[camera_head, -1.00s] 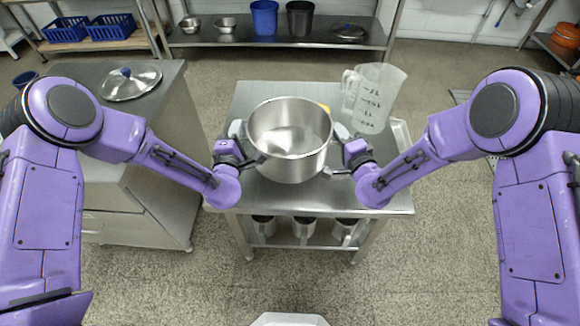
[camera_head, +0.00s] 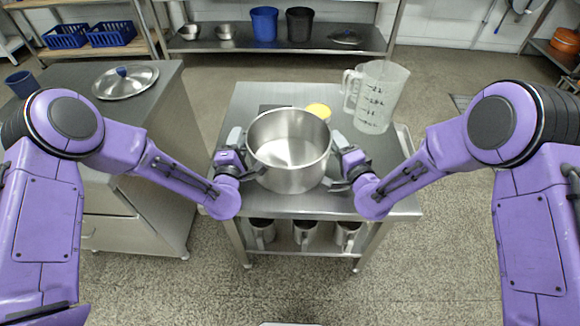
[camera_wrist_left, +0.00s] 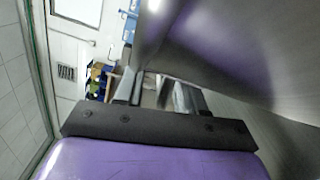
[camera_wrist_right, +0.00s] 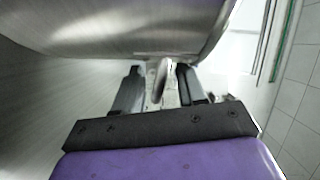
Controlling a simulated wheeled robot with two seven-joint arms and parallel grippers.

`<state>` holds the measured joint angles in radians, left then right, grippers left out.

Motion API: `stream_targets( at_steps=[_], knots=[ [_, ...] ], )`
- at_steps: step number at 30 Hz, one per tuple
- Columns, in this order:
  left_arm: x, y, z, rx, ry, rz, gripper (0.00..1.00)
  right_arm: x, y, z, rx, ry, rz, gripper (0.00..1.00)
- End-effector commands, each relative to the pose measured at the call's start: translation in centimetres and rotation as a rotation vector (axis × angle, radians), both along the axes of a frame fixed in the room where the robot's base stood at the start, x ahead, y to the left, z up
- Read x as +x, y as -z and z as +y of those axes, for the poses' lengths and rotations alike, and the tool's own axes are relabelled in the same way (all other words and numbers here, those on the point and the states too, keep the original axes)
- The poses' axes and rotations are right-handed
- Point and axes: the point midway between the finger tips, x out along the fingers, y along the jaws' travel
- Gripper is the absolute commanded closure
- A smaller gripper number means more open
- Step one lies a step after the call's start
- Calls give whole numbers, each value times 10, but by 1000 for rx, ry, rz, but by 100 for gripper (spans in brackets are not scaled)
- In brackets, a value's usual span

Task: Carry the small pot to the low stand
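The small pot (camera_head: 290,178) is an open, empty, upright steel pot in the middle of the head view. The right handle (camera_wrist_right: 163,75) shows between the fingers in the right wrist view. The pot is over the front half of a low steel table (camera_head: 375,200) with a lower shelf; this may be the low stand. I cannot tell whether the pot's base touches it.
A clear measuring jug (camera_head: 377,95) and a yellow round item (camera_head: 319,111) stand behind the pot. Several steel mugs (camera_head: 305,233) are on the lower shelf. A lid (camera_head: 125,82) lies on the left cabinet (camera_head: 85,75). The floor at right (camera_head: 445,240) is clear.

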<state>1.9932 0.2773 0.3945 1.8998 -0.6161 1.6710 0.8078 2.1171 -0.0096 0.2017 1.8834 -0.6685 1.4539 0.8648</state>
Motion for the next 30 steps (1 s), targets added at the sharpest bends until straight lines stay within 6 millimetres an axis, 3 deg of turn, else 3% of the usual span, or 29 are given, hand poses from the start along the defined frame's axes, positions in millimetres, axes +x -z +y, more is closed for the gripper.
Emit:
stream_targets(
  at_steps=[8, 21, 26, 30],
  knots=[
    [-6, 0, 2, 0, -4, 2, 61, 1, -1, -2, 0, 6, -1, 60],
    [-105, 1, 4, 1, 0, 2, 61, 1, -1, -3, 1, 8, 0, 60],
    [-119, 0, 5, 1, -2, 0, 61, 0, -1, -4, 1, 8, 0, 60],
    [-121, 0, 5, 0, -3, 0, 61, -17, -2, -10, 0, 7, 2, 60]
  ],
)
